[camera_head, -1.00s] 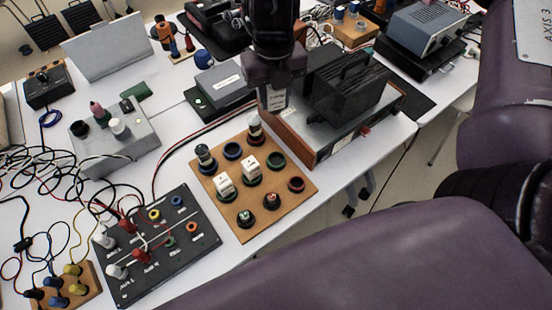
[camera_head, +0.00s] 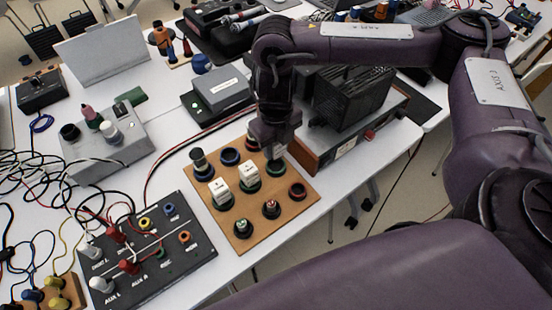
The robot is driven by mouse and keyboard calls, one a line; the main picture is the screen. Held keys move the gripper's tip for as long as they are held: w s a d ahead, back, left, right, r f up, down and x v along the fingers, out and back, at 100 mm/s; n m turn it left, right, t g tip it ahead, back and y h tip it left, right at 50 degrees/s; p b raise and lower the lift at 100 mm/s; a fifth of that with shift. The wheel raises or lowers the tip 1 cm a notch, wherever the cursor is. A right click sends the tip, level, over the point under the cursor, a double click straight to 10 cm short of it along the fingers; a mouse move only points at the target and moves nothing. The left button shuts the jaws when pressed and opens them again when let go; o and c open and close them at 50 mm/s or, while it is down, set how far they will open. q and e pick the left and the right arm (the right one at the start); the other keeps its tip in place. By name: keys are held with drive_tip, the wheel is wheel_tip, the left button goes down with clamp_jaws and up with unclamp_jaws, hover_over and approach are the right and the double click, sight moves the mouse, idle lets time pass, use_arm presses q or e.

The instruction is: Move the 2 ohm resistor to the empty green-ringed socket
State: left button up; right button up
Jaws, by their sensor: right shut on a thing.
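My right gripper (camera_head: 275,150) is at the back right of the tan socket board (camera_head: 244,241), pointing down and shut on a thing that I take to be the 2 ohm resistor. The held thing is mostly hidden by the gripper, and its label cannot be read. Directly below it is a green-ringed socket (camera_head: 276,169); I cannot tell whether the held thing touches it. A reddish-ringed socket (camera_head: 251,143) beside the gripper is partly hidden. My left gripper is not in view.
On the board stand two white blocks (camera_head: 249,174), a dark cylinder (camera_head: 199,159) and two small dark plugs (camera_head: 271,208). A blue-ringed socket (camera_head: 230,156) and a red-ringed one (camera_head: 297,191) are empty.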

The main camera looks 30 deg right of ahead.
sight(276, 158)
wheel_tip(276, 158, down, 4)
drive_tip(key=shift+f+b, duration=0.1)
drive_tip(key=shift+b, duration=0.6)
drive_tip(key=shift+f, duration=0.1)
drive_tip(key=shift+f, duration=0.25)
drive_tip(key=o, duration=1)
